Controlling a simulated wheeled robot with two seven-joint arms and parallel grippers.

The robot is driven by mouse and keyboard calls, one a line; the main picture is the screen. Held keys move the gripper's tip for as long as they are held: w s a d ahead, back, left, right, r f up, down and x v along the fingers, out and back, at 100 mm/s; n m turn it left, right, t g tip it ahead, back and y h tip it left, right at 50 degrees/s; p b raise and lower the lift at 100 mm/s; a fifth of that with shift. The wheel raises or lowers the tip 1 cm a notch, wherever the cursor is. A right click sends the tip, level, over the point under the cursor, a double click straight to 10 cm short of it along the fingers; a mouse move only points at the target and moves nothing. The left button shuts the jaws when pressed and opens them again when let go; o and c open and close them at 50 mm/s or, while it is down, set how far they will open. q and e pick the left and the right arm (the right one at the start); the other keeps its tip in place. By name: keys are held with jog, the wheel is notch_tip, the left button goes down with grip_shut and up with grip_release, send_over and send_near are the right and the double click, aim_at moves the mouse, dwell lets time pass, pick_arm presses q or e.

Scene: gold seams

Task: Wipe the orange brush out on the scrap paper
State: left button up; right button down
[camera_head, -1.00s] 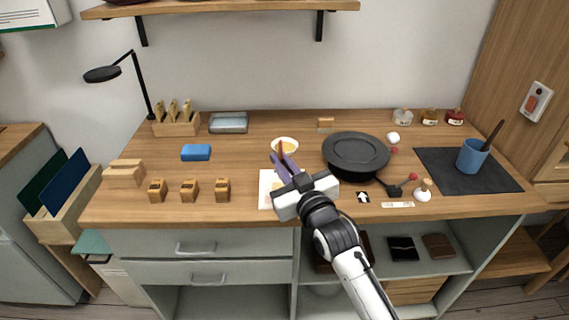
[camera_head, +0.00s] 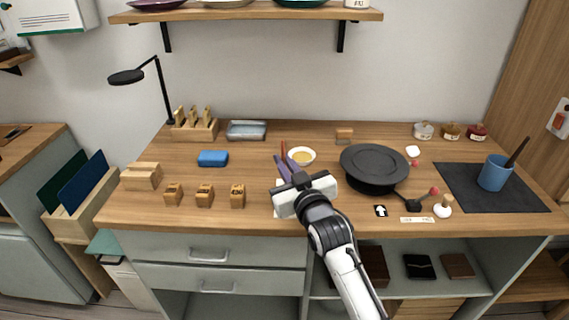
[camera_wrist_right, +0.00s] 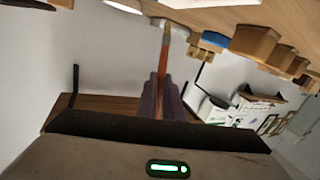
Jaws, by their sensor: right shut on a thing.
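My right gripper (camera_head: 284,163) is shut on the orange brush (camera_head: 283,149), above the worktop near its front middle. In the right wrist view the brush (camera_wrist_right: 164,72) stands out between the purple fingers (camera_wrist_right: 161,98), its pale bristle end towards the worktop. The scrap paper (camera_head: 279,184) shows only as a white sliver beside the gripper, which hides most of it. I cannot tell whether the bristles touch anything. A white bowl with amber contents (camera_head: 302,157) is just right of the brush. My left gripper is not in view.
A black round turntable-like piece (camera_head: 374,162) stands to the right, with a dark mat and blue cup (camera_head: 494,173) beyond. Several wooden blocks (camera_head: 205,195) and a blue block (camera_head: 212,158) are to the left. A shelf (camera_head: 255,15) hangs above.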

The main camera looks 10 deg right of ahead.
jog(key=shift+a, duration=0.25)
